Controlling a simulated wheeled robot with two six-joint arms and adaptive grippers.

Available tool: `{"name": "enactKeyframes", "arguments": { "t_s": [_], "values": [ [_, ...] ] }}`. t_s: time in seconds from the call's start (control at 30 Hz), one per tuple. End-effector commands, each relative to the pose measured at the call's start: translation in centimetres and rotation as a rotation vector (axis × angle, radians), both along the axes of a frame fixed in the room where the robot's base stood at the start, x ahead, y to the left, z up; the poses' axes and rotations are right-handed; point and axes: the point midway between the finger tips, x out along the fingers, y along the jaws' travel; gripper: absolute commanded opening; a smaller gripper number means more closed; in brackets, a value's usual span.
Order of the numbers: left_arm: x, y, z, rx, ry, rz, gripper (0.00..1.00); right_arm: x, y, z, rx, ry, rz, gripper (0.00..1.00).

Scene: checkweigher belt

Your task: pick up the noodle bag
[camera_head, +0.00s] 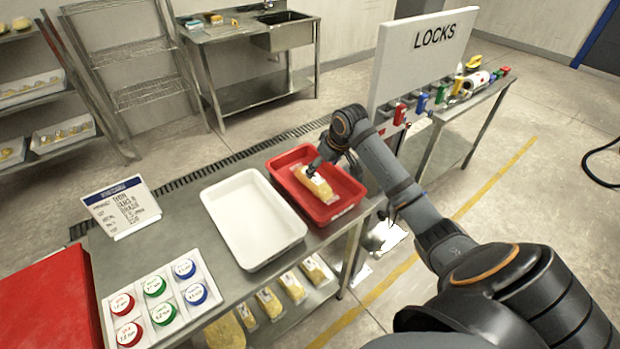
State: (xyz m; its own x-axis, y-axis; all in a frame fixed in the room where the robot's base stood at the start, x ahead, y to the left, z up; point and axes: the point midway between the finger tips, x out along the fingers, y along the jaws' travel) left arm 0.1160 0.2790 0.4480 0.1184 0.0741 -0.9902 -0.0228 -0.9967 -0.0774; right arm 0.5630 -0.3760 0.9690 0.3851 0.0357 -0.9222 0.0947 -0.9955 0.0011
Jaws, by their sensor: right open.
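A noodle bag (316,187), yellow with pale clear ends, lies in the red tray (357,190) on the steel table. My right gripper (312,170) is over the bag's far end, inside the tray. Its jaws are open, and the fingers are small and partly hidden by my own wrist. I cannot tell whether they touch the bag. My left gripper does not show.
An empty white tray (243,222) stands left of the red tray. A sign card (121,207), a holder with several round coloured discs (154,287) and a red box (45,310) are further left. More yellow bags (268,301) lie on the lower shelf. The LOCKS board (420,60) stands behind my right arm.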

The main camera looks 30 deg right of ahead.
Motion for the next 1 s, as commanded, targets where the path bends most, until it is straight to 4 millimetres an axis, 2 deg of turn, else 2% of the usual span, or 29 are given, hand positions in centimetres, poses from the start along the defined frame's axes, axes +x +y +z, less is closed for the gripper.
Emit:
{"name": "enactKeyframes", "arguments": {
  "t_s": [0.03,0.1,0.2,0.27,0.43,0.53,0.73,0.83,1.0],
  "values": [
    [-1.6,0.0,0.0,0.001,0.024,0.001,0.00,0.3,0.2,-0.9,0.007,0.005,-0.001,0.79],
    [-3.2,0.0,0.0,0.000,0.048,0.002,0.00,0.8,0.3,-2.1,0.006,0.004,0.000,0.79],
    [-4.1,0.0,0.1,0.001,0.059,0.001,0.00,1.3,0.3,-3.4,0.005,0.002,0.001,0.79],
    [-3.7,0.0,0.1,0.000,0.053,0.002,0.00,1.5,0.3,-3.8,0.002,0.002,0.000,0.79],
    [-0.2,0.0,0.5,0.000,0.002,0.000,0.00,1.6,0.4,-4.3,0.003,0.002,0.001,0.79],
    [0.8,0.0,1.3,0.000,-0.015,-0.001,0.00,1.9,0.5,-5.8,0.004,0.005,0.000,0.79],
    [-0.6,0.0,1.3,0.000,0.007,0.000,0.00,2.9,0.7,-8.6,0.003,0.002,0.001,0.79],
    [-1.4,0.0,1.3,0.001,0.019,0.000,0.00,3.1,0.6,-9.0,0.000,0.002,0.001,0.79],
    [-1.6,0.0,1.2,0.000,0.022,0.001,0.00,3.1,0.6,-9.0,0.000,0.002,0.001,0.78]
  ]
}}
